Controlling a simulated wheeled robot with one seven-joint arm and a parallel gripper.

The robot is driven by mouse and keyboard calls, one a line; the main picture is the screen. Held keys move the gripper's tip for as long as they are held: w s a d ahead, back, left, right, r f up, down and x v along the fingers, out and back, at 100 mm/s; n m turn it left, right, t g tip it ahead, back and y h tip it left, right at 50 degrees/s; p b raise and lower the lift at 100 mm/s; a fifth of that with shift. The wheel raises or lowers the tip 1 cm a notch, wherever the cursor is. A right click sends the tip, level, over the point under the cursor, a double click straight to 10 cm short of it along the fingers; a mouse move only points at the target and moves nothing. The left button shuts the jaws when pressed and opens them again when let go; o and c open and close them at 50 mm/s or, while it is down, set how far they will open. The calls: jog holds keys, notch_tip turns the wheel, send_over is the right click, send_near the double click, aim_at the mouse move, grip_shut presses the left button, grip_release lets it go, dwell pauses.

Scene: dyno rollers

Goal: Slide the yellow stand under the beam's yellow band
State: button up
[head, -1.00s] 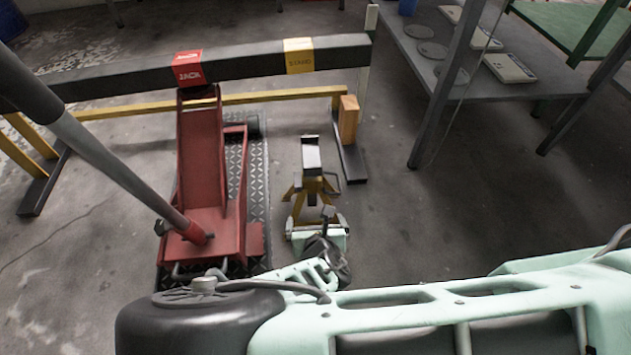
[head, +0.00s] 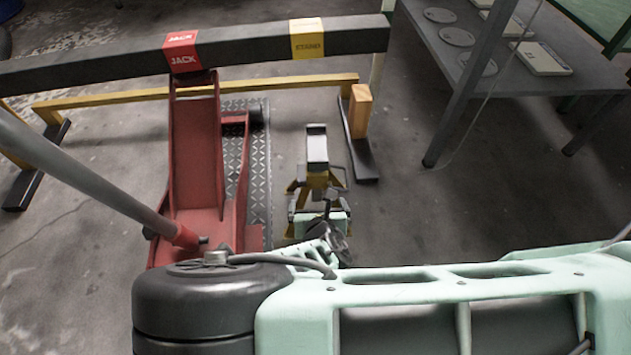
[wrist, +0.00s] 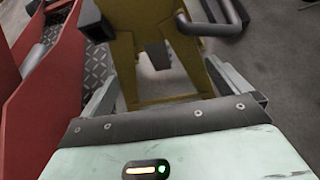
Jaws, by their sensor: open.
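The yellow stand (head: 319,183) with its dark saddle stands upright on the floor, on my side of the beam (head: 235,48). The beam's yellow band (head: 307,38) is beyond the stand and slightly left of it in the head view. My gripper (head: 320,217) is low at the stand's near side. In the wrist view my gripper (wrist: 172,95) is open, with one finger on each side of the stand's yellow body (wrist: 150,55). I cannot tell whether the fingers touch it. The stand's top is out of the wrist view.
A red floor jack (head: 196,150) stands left of the stand, under the beam's red band (head: 181,52), its handle slanting left. An orange block (head: 360,110) and dark foot of the beam's support are right of it. A grey table (head: 470,75) stands farther right.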

jog(key=shift+s+d+f, duration=0.1)
jog(key=shift+d+f, duration=0.1)
jog(key=shift+f, duration=0.65)
jog(key=c, duration=1.2)
jog(key=shift+w, duration=3.25)
jog(key=shift+c, duration=0.2)
jog(key=shift+w+r+b, duration=0.15)
jog(key=shift+w, duration=1.1)
jog(key=shift+w+r+b, duration=0.1)
jog(key=shift+w+b, duration=0.05)
jog(key=shift+w, duration=1.05)
jog(key=shift+w+a, duration=0.1)
jog(key=shift+w+a+r+b, duration=0.15)
jog(key=shift+w+b, duration=0.5)
jog(key=shift+w, duration=2.05)
jog(key=shift+w+a+r+b, duration=0.1)
jog(key=shift+w+b, duration=0.55)
jog(key=shift+w, duration=2.05)
jog(key=w+b, duration=0.3)
jog(key=w, duration=0.5)
jog(key=shift+w+a, duration=0.1)
jog(key=shift+w, duration=0.05)
